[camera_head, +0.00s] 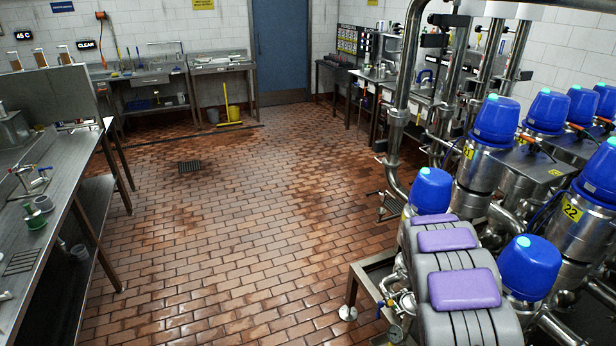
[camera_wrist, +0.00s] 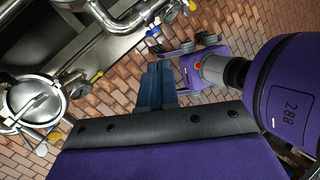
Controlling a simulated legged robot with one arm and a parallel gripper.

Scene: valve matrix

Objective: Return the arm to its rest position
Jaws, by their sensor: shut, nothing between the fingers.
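In the wrist view, dark blue fingers, which look like those of my gripper (camera_wrist: 158,72), stick up past a black bolted edge at the middle of the picture. They are close together with nothing between them. Purple and grey parts of my own body fill the bottom and right of that view. In the head view, a grey segmented part with purple pads, probably my own arm, shows at the lower right. I cannot make out the fingers there.
Blue-capped valves (camera_head: 496,119) on steel pipework stand close at the right. A steel bench (camera_head: 72,172) lines the left. The brick-tiled floor (camera_head: 235,215) between them is largely clear. A blue door (camera_head: 279,45) is at the back. A round steel lid (camera_wrist: 35,103) shows in the wrist view.

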